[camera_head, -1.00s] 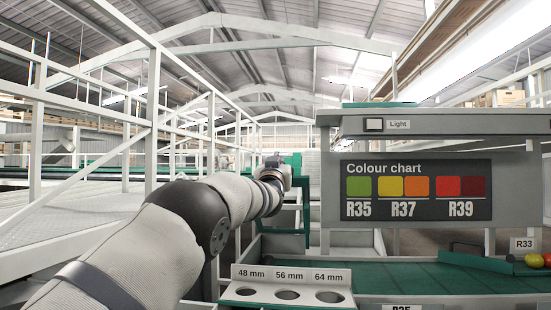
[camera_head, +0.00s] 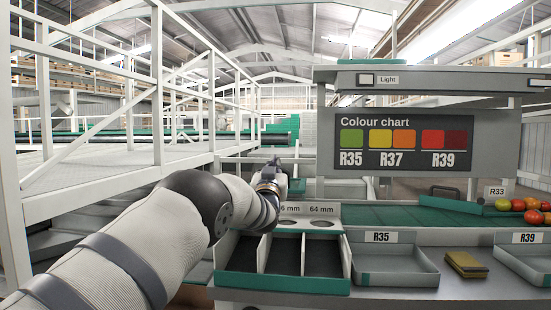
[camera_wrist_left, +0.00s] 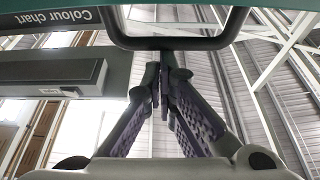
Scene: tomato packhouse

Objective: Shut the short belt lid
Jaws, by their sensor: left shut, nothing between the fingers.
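My left gripper (camera_head: 274,166) reaches forward past the size gauge, mostly hidden by its own wrist. In the left wrist view its fingers (camera_wrist_left: 163,80) are shut with nothing between them. A dark looped bar, like a handle (camera_wrist_left: 180,43), crosses just beyond the fingertips; I cannot tell whether they touch it. A teal edge (camera_wrist_left: 285,45) runs beside this bar and may belong to the short belt lid. In the head view a teal part (camera_head: 297,187) shows just right of the gripper; I cannot tell whether it is the lid. My right gripper is not in view.
A colour chart board (camera_head: 403,147) hangs under the light housing at right. Below are a three-slot tray (camera_head: 300,285), an R35 tray (camera_head: 395,280), a brown stack (camera_head: 466,264), and a green belt (camera_head: 400,216) with tomatoes (camera_head: 531,204). White railings (camera_head: 211,100) stand at left.

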